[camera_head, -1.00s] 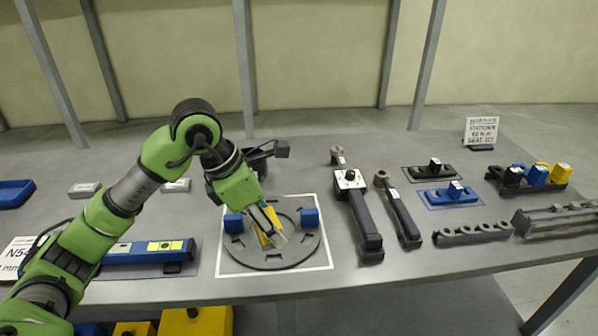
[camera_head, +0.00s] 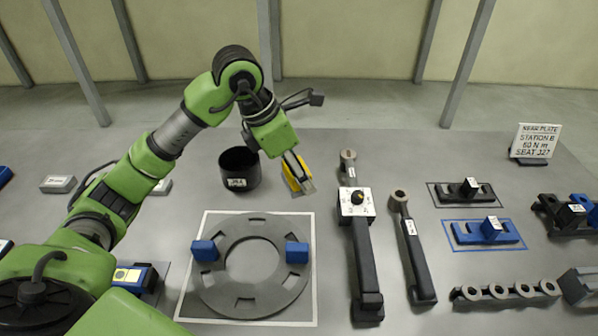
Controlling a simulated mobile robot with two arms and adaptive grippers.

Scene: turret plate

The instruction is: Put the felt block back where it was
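A yellow block (camera_head: 291,177), which looks like the felt block, is between the fingers of my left gripper (camera_head: 300,176). The fingers look closed on it and partly hide it. It is low over the table, just right of the black cup (camera_head: 239,170) and behind the ring plate; I cannot tell whether it touches the table. The grey ring plate (camera_head: 211,278) lies inside a white outlined square, with a blue block on its left (camera_head: 204,250) and another on its right (camera_head: 297,253). My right gripper is not in view.
A wrench-like tool with a white dial plate (camera_head: 356,203) and another long tool (camera_head: 413,250) lie right of the plate. Blue (camera_head: 486,232) and black (camera_head: 460,193) fixtures and a sign (camera_head: 535,141) are farther right. A small grey block (camera_head: 58,184) lies at left.

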